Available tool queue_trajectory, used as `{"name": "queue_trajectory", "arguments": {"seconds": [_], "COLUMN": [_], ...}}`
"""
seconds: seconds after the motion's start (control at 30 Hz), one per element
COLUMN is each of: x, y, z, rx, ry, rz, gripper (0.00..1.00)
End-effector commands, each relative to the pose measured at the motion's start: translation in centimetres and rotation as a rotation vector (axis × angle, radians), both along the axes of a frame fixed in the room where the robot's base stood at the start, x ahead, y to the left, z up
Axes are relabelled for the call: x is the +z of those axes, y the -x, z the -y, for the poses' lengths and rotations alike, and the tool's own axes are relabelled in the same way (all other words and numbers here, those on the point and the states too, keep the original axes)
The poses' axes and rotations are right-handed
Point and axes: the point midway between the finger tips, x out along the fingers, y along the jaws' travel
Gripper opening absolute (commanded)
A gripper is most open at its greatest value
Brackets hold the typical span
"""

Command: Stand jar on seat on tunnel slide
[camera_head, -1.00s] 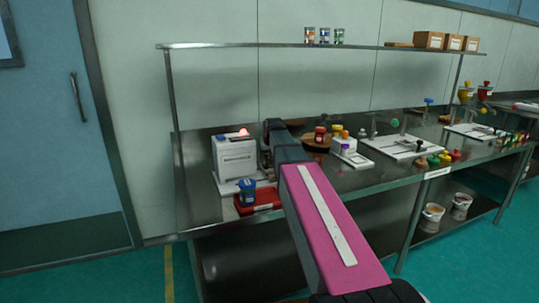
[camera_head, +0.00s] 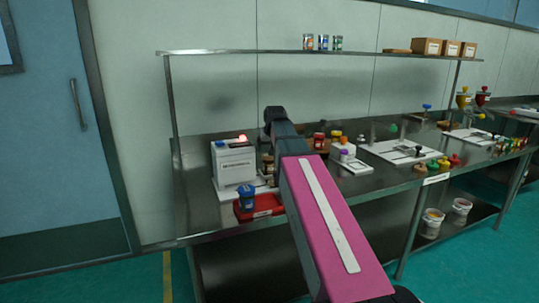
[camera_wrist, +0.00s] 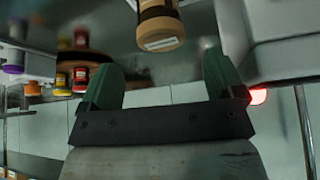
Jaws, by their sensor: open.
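A brown jar (camera_wrist: 160,28) with a pale label band shows upside down at the top of the wrist view, partly cut off and beyond my fingertips. In the head view, brown jar shapes (camera_head: 268,168) show beside the white box-shaped machine (camera_head: 233,163), partly behind my arm. The machine appears to be the tunnel; its pale base plate (camera_head: 225,191) sticks out in front. I cannot clearly make out the seat. My gripper (camera_wrist: 163,62) is open and empty, its green fingers apart from the jar. In the head view, my arm hides the fingers.
A blue-lidded cup (camera_head: 246,197) stands at a red tray (camera_head: 262,207) before the machine. A red light (camera_head: 242,138) glows on the machine. Several coloured jars and a white board (camera_head: 400,151) are to the right. A shelf (camera_head: 230,51) runs above the bench.

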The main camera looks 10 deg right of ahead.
Motion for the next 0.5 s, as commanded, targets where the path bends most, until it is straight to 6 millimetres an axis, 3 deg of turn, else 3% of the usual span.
{"name": "queue_trajectory", "arguments": {"seconds": [0.2,0.5], "x": [2.1,2.7], "y": [1.3,1.6], "z": [0.0,0.0], "rx": [0.0,0.0], "ry": [0.0,0.0], "rz": [0.0,-0.001], "gripper": [0.88,0.88]}}
